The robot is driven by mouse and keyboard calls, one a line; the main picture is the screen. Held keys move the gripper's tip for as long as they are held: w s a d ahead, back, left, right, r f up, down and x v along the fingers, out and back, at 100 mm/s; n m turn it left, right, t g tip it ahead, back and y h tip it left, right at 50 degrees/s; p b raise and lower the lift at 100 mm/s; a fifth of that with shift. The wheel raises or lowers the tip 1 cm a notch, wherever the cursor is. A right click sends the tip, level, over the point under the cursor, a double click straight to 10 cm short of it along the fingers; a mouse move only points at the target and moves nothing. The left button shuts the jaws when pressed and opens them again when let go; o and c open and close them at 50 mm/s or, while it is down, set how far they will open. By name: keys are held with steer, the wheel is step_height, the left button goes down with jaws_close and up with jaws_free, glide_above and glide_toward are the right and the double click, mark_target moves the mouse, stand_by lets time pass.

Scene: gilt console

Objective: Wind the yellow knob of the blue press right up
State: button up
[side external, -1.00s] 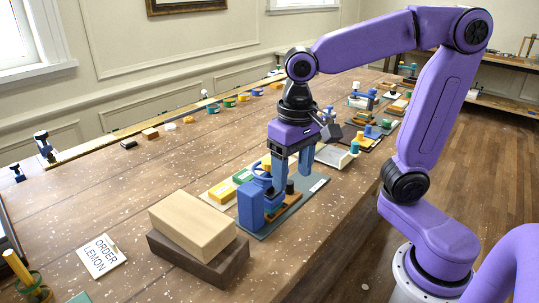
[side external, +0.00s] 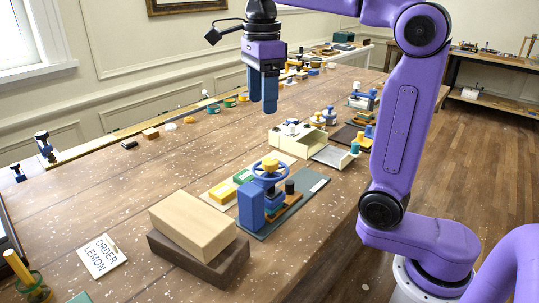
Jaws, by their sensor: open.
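The blue press (side external: 251,206) stands on a dark green base plate (side external: 316,184) near the middle of the table. My gripper (side external: 262,108) hangs fingers-down above the table, beyond and well above the press. Its two blue fingers are apart with nothing between them. It touches neither the knob nor the press. How high the press screw stands is too small to tell.
A pale wooden block (side external: 192,222) lies on a dark block (side external: 205,262) in front of the press. A sign reading "ORDER LEMON" (side external: 101,256) lies to the left. A cream box (side external: 297,143) stands behind the press. The table's left middle is mostly clear.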

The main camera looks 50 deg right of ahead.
mark_target(269, 160)
steer(key=f+m, duration=0.1)
steer(key=f, duration=0.4)
steer(key=d+f+m, duration=0.1)
steer(key=f+m, duration=0.1)
steer(key=f, duration=0.3)
steer(key=f+m, duration=0.2)
steer(key=f, duration=0.2)
steer(key=shift+s+d+f, duration=0.2)
steer(key=shift+d+f, duration=0.2)
steer(key=c, duration=1)
